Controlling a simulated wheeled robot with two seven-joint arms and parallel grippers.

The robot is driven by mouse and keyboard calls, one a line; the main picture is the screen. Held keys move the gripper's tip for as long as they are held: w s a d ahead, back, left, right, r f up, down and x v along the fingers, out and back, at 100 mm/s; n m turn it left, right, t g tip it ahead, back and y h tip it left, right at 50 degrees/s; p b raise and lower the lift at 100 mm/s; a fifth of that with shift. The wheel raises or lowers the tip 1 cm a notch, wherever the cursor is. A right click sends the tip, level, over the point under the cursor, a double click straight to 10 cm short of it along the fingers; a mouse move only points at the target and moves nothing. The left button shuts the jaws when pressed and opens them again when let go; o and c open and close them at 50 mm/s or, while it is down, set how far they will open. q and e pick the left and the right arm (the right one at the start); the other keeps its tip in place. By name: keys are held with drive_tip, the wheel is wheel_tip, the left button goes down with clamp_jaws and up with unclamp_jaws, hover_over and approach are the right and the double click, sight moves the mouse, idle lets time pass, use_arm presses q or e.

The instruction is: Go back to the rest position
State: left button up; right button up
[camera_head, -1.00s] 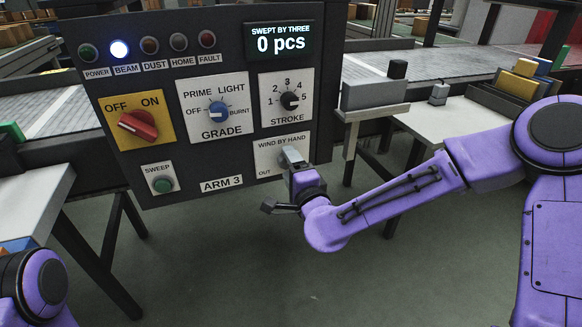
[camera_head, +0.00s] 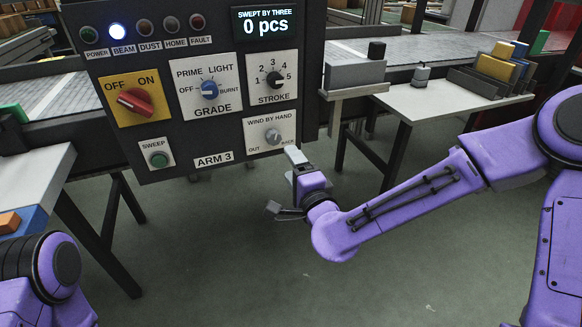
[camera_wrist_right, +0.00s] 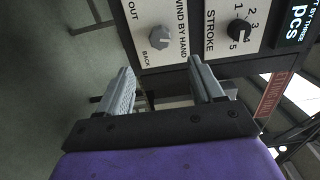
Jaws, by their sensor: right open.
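My right gripper (camera_head: 292,166) is open and empty, just below the lower right corner of the dark control panel (camera_head: 120,70). In the right wrist view its two fingers (camera_wrist_right: 160,78) stand wide apart with nothing between them. The grey WIND BY HAND knob (camera_head: 273,136) is in full view above the gripper, apart from it. The knob also shows beyond the fingers in the right wrist view (camera_wrist_right: 159,38). My left arm shows only as a purple joint at the lower left; its gripper is out of view.
The panel carries a red OFF/ON switch (camera_head: 136,101), blue GRADE knob (camera_head: 209,89), black STROKE knob (camera_head: 275,80) and green SWEEP button (camera_head: 159,159). A white side table (camera_head: 440,105) stands at right, another (camera_head: 35,175) at left. Floor below the panel is clear.

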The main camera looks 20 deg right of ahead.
idle(0.5)
drive_tip(key=s+d+f+n+g+h, duration=0.1)
drive_tip(key=s+d+f+n+g, duration=0.2)
drive_tip(key=f, duration=0.6)
drive_tip(key=s+d+f+n+g+h, duration=0.1)
drive_tip(key=s+d+f+g, duration=0.15)
drive_tip(key=s+f, duration=0.45)
drive_tip(key=s+d+f+n+g, duration=0.2)
drive_tip(key=f+n+g, duration=0.1)
drive_tip(key=f, duration=0.7)
drive_tip(key=s+d+f+n+g+h, duration=0.2)
drive_tip(key=s+d+f+g, duration=0.15)
drive_tip(key=s+f, duration=0.45)
drive_tip(key=s+d+f+n+g+h, duration=0.1)
drive_tip(key=s+d+f+g, duration=0.3)
drive_tip(key=s, duration=0.8)
use_arm(q)
wheel_tip(320, 180, up, 18)
drive_tip(key=p, duration=1.8)
use_arm(e)
wheel_tip(320, 180, up, 18)
drive_tip(key=t, duration=0.1)
drive_tip(key=shift+s+d, duration=0.4)
drive_tip(key=shift+s, duration=0.05)
drive_tip(key=shift+f, duration=0.15)
use_arm(q)
drive_tip(key=shift+r, duration=0.1)
drive_tip(key=shift+c, duration=0.3)
use_arm(e)
drive_tip(key=shift+c, duration=0.4)
